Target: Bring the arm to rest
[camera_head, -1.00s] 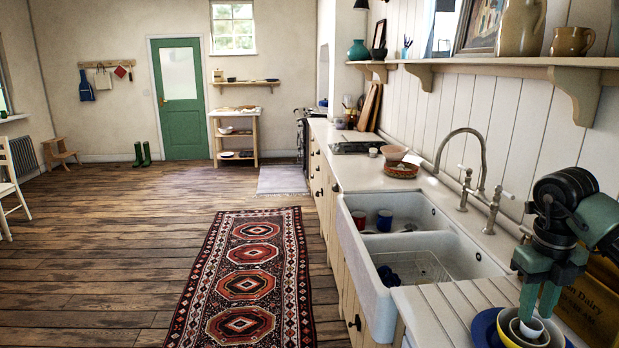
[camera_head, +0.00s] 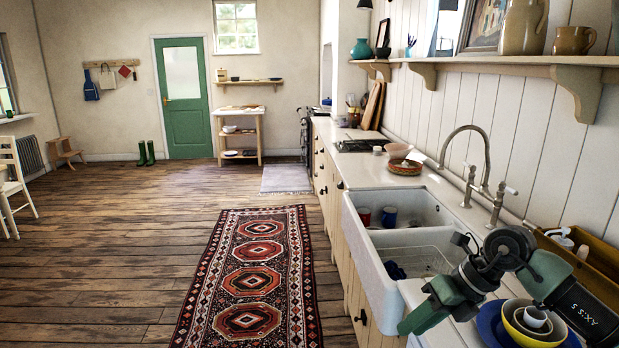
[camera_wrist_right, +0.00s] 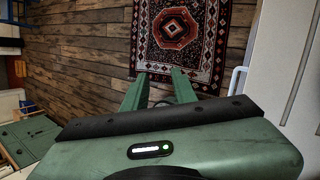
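My right arm comes in from the right edge over the counter. Its gripper (camera_head: 424,312) is tilted down to the left beside the front of the sink. In the right wrist view the two green fingers of the gripper (camera_wrist_right: 158,88) stand apart with nothing between them, above the rug and floor. My left gripper is not in view.
Nested bowls (camera_head: 513,318) stand on a blue plate (camera_head: 488,325) under my right arm. A wooden crate (camera_head: 590,275) is behind them. The double sink (camera_head: 376,262) holds mugs. A patterned rug (camera_head: 213,290) lies on open floor to the left.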

